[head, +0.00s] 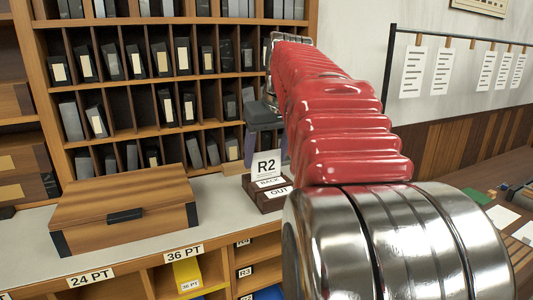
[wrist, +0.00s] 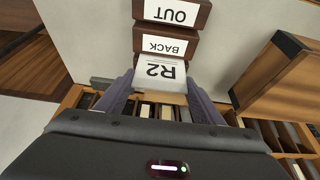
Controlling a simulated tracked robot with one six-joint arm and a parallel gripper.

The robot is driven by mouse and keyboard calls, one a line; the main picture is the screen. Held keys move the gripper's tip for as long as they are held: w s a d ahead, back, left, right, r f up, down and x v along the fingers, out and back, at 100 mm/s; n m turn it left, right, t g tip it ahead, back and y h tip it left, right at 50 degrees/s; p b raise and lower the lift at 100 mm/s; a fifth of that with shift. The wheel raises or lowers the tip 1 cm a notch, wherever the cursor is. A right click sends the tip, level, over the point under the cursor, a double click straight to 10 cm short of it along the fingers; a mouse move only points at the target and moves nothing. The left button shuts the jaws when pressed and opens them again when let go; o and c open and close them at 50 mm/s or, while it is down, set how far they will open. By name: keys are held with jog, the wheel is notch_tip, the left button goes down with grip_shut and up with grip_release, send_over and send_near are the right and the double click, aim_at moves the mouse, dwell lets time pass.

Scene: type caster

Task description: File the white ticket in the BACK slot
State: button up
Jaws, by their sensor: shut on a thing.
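The white ticket, marked R2 (head: 266,163), stands roughly upright behind the BACK label of a dark wooden holder (head: 268,200). In the wrist view the ticket (wrist: 161,72) lies between the two purple fingers of my gripper (wrist: 160,80), which is shut on it. The BACK label (wrist: 165,46) is right beside the ticket's lower edge, and the OUT label (wrist: 171,14) is farther toward the holder's front. Whether the ticket's lower edge is inside the back slot or just above it, I cannot tell. In the head view my red arm partly hides my gripper (head: 267,148).
A closed wooden case (head: 125,210) lies on the pale counter left of the holder. Pigeonhole shelves (head: 140,80) rise behind the counter. Labelled cubbies, one with a yellow item (head: 187,274), are below it. Papers hang from a rail (head: 460,35) at right.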

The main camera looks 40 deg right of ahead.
jog(key=o, duration=1.1)
jog(key=shift+r, duration=0.1)
jog(key=shift+r, duration=2.85)
jog(key=shift+s, duration=0.1)
